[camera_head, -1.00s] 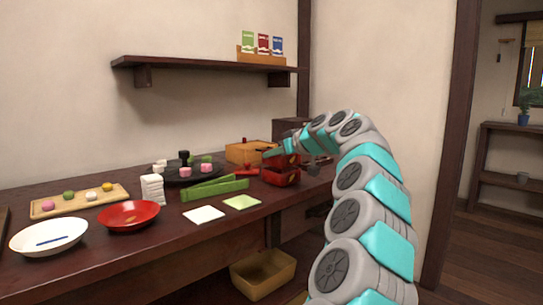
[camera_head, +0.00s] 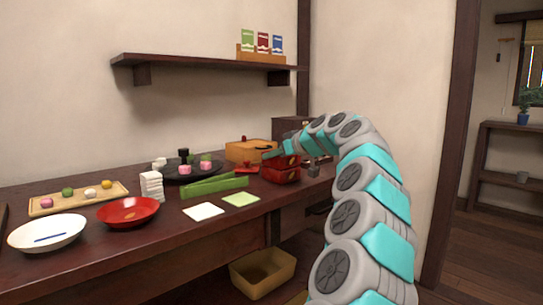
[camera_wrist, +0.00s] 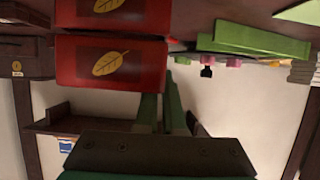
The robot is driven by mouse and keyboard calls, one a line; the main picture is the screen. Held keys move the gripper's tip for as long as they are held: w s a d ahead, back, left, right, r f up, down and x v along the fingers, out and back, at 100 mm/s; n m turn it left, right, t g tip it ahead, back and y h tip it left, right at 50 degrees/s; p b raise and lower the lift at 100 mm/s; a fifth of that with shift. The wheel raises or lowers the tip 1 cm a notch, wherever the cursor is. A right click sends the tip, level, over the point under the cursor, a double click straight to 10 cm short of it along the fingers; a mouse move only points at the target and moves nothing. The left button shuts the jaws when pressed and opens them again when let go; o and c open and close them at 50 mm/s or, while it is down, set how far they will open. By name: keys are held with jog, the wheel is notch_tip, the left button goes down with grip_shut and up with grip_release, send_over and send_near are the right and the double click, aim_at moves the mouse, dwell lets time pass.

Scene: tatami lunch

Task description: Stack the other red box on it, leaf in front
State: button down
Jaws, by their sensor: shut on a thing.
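Two red boxes with gold leaf marks stand one above the other near the right end of the dark counter. My gripper (camera_head: 272,154) is shut on the upper red box (camera_head: 281,161), which also shows in the wrist view (camera_wrist: 85,64). The lower red box (camera_head: 280,175) is directly beneath it and shows at the top of the inverted wrist view (camera_wrist: 140,18). The two leaves face the same way, toward the wrist camera. The boxes look lined up; I cannot tell whether they fully touch.
A green tray-like holder (camera_head: 215,186) lies left of the boxes. An orange-brown box (camera_head: 245,151) stands behind. A dark round tray (camera_head: 178,178) with sweets, a red bowl (camera_head: 128,212) and a white bowl (camera_head: 48,231) are further left. A shelf (camera_head: 200,64) hangs above.

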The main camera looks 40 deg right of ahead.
jog(key=shift+f, duration=0.2)
jog(key=c, duration=1.5)
grip_release()
jog(key=o, duration=0.6)
jog(key=shift+c, duration=0.2)
jog(key=v, duration=0.8)
